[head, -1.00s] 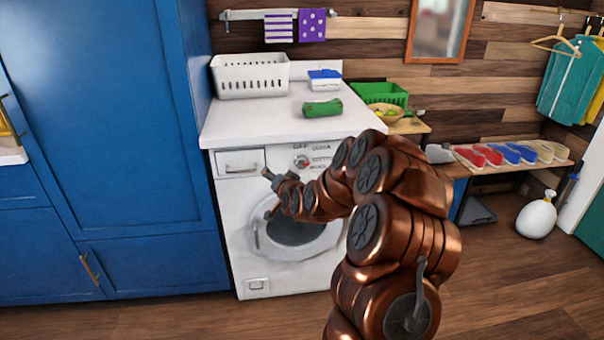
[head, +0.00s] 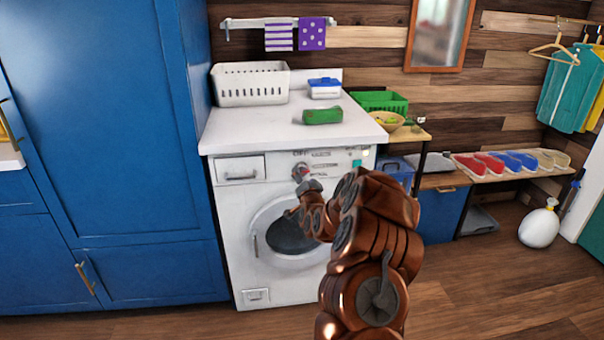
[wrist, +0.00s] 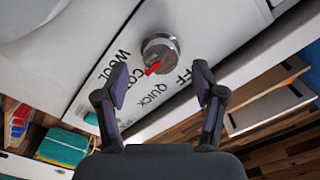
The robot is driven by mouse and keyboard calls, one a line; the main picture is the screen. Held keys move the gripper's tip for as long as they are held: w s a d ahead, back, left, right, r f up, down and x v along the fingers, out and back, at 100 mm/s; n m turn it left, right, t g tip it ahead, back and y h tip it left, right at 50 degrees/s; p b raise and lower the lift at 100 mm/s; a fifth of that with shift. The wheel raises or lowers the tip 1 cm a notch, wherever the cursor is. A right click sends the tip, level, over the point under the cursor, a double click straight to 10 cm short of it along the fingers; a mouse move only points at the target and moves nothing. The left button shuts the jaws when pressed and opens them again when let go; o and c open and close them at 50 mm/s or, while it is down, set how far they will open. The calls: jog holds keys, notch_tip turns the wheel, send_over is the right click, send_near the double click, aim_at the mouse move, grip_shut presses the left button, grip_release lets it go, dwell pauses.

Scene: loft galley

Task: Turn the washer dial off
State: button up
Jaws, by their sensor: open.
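The washer (head: 225,220) is white and stands below a white counter. Its dial (head: 299,170) is a round metal knob at the top of the front panel, partly hidden behind my gripper (head: 299,187). In the wrist view the dial (wrist: 160,50) shows whole, with a red pointer (wrist: 153,68) on its rim.
A white basket (head: 250,84), a green item (head: 322,116) and a blue-lidded box (head: 324,90) are on the counter. A tall blue cabinet (head: 95,120) borders the washer on the left. The floor in front is clear.

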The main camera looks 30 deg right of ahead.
aim_at(302, 172)
jog(key=shift+x, duration=1.8)
jog(key=c, duration=1.1)
